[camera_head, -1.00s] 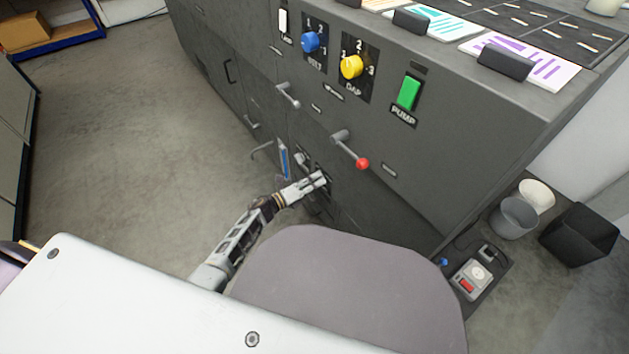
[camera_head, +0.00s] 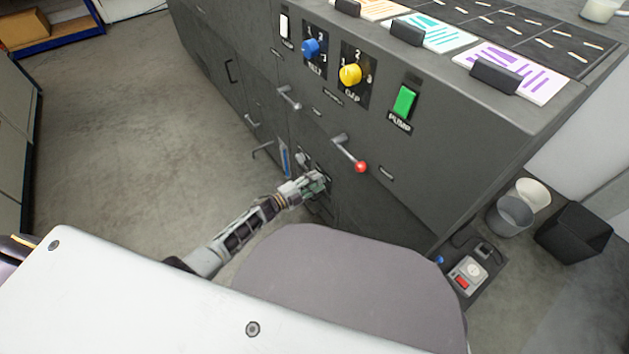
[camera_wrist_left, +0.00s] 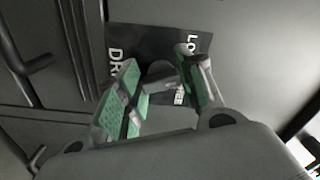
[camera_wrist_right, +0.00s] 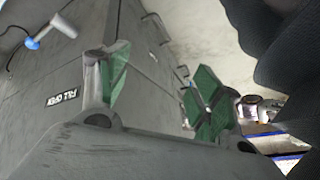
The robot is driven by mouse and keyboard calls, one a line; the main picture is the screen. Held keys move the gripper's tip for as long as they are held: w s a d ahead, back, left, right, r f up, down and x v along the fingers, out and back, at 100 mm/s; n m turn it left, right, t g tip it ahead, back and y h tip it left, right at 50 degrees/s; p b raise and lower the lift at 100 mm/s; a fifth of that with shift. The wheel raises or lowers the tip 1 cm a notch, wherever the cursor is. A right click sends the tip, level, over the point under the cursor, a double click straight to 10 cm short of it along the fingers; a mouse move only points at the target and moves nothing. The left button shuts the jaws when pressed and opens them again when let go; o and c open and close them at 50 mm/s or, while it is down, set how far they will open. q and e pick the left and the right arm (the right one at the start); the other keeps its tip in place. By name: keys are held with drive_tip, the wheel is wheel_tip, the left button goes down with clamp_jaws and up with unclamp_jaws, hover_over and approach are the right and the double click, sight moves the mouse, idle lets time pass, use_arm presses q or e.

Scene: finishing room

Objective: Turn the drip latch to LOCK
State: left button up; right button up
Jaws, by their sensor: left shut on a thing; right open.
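The drip latch (camera_wrist_left: 158,80) is a grey handle on a dark plate in the left wrist view. The plate (camera_wrist_left: 130,42) shows parts of the words "DR", "LO" and "EE", partly covered by my fingers. My left gripper (camera_wrist_left: 160,95) is shut on the latch, with its green pads on either side. In the head view my left gripper (camera_head: 318,183) is at the low front of the grey cabinet and hides the latch. Which way the latch points is hard to tell. My right gripper (camera_wrist_right: 160,95) is open and empty; it is outside the head view.
The grey cabinet (camera_head: 230,95) carries a red-tipped lever (camera_head: 349,154), a blue knob (camera_head: 310,47), a yellow knob (camera_head: 350,74) and a green pump switch (camera_head: 404,101). A grey bin (camera_head: 510,218) and a black bin (camera_head: 575,235) stand at the right. Floor at the left is clear.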

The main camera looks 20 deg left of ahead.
use_arm(q)
drive_tip(key=n, duration=0.4)
drive_tip(key=shift+s+f+p, duration=0.1)
drive_tip(key=shift+f+p, duration=0.05)
drive_tip(key=shift+p, duration=0.25)
use_arm(e)
drive_tip(key=shift+w+d+r, duration=0.1)
drive_tip(key=shift+d+r, duration=0.05)
drive_tip(key=shift+r, duration=0.4)
drive_tip(key=shift+d+r, duration=0.15)
drive_tip(key=shift+r, duration=0.4)
use_arm(q)
drive_tip(key=shift+n, duration=0.3)
use_arm(e)
drive_tip(key=shift+w+a+r, duration=0.15)
drive_tip(key=shift+a, duration=0.05)
use_arm(q)
drive_tip(key=o, duration=1)
use_arm(e)
drive_tip(key=shift+d, duration=0.1)
